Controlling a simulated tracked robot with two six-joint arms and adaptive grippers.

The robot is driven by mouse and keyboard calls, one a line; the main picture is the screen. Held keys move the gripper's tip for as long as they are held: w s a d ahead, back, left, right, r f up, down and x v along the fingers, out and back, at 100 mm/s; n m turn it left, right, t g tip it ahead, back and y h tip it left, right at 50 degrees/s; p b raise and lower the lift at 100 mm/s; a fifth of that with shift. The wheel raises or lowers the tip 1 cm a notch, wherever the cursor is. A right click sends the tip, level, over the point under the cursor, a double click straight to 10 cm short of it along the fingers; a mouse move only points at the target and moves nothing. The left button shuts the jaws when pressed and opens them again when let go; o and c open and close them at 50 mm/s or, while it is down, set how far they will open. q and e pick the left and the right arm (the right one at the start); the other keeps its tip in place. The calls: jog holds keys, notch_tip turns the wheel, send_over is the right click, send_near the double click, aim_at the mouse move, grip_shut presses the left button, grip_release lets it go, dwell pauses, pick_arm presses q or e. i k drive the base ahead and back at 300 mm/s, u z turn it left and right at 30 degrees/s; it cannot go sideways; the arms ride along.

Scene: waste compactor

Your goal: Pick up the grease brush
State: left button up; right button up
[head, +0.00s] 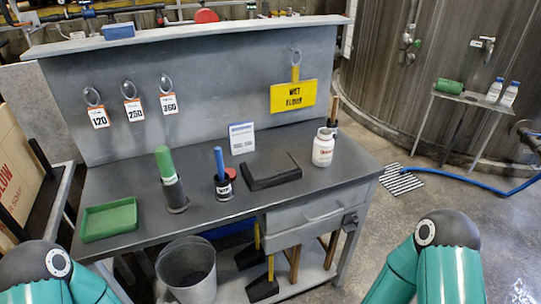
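I cannot tell for sure which item is the grease brush. A blue handle (219,160) stands upright in a small dark labelled cup (223,190) at the middle of the grey workbench (205,224). To its left a thick green cylinder (164,163) stands in a dark round holder (176,195). A thin wooden handle (334,108) rises from a dark holder at the bench's right back, behind a white jar. Parts of my two teal arms show at the bottom left and bottom right. Neither gripper is in view.
The bench also carries a green tray (109,219), a black flat block (270,170), a white card (242,138) and the white jar (323,148). A metal bucket (187,271) stands below. A blue hose (450,176) runs along the floor at right.

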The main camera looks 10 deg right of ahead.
aim_at(335, 105)
jog(key=u, duration=0.35)
jog(key=i, duration=0.15)
jog(key=z, duration=2.2)
jog(key=i, duration=5.15)
jog(key=u, duration=0.1)
